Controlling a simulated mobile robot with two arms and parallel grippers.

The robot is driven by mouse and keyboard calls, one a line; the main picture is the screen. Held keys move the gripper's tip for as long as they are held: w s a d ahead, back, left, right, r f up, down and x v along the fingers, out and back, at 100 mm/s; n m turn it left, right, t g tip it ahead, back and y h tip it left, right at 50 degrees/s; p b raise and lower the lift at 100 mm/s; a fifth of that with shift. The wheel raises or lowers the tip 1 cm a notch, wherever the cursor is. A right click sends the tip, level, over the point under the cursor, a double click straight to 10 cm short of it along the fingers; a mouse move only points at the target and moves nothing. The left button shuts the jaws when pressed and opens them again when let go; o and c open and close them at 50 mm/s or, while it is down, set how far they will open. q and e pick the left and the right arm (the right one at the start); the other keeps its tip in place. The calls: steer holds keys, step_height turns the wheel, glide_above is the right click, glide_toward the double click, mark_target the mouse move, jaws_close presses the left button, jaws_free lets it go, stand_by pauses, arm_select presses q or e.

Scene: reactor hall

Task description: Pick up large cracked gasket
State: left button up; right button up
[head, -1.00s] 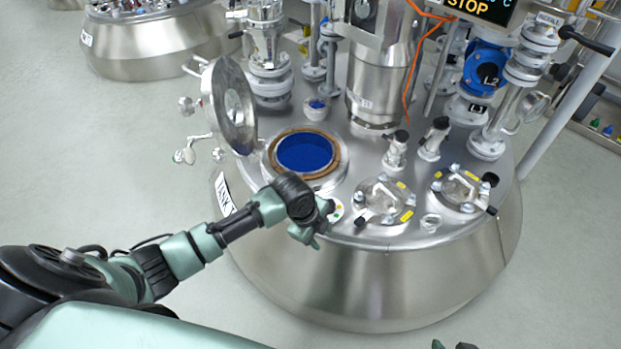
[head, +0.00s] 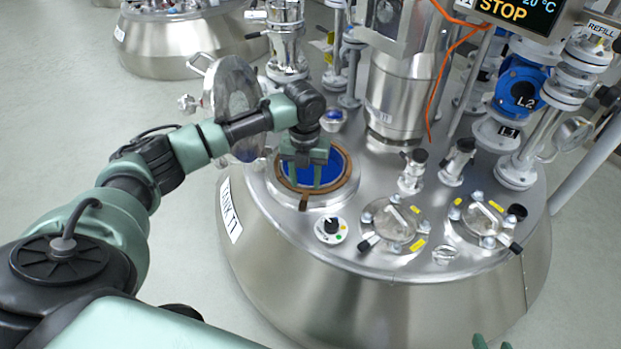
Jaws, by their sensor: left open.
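The large gasket (head: 346,181) is a brown ring lying around the blue-filled round opening of the tank in the head view. A dark brown bit shows at its near edge; I cannot make out a crack clearly. My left gripper (head: 304,184) is open and points down over the opening, its fingers in front of the blue. It hides the far left part of the ring. I cannot tell whether the fingers touch the gasket. Only green tips of my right gripper (head: 491,343) show at the bottom edge.
The opening's round lid (head: 232,92) stands raised behind my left arm. A black knob (head: 331,226) and two clamped round covers (head: 395,222) sit on the tank top. Pipes, valves and a motor column (head: 392,100) rise behind. An orange cable hangs there.

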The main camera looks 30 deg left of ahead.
mark_target(305, 197)
arm_select(q)
steer(key=shift+f, duration=0.2)
steer(key=f, duration=0.1)
steer(key=f+b, duration=0.1)
steer(key=f, duration=0.1)
steer(key=f+b, duration=0.1)
steer(key=shift+w+a+f, duration=0.2)
steer(key=shift+a+f, duration=0.05)
steer(key=shift+f, duration=0.15)
jaws_close()
arm_select(e)
steer(key=w+a+r+t+y, duration=0.2)
steer(key=w+r+t, duration=0.4)
steer(key=r, duration=0.3)
steer(key=shift+a+r, duration=0.2)
steer(key=shift+a, duration=0.25)
